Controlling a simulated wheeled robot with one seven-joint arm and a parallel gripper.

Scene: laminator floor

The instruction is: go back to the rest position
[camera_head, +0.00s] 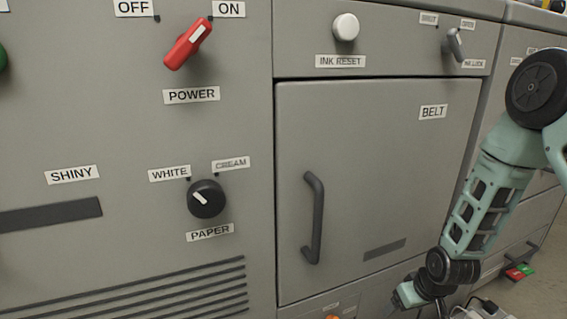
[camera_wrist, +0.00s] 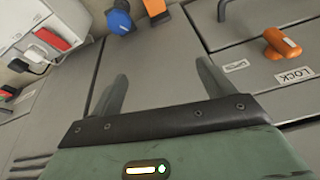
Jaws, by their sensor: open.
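My gripper (camera_wrist: 160,92) is open and empty in the wrist view, with two grey fingers apart in front of grey machine panels. In the head view my green arm hangs down at the right, and its wrist end is low near the bottom edge. The fingertips are cut off or hidden there. No object is between the fingers.
The grey machine front carries a red power switch (camera_head: 188,44), a black paper knob (camera_head: 207,198), a white ink reset button (camera_head: 346,27) and a belt door (camera_head: 390,170) with a dark handle (camera_head: 314,218). An orange latch (camera_wrist: 281,43) and blue knob (camera_wrist: 120,20) show in the wrist view.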

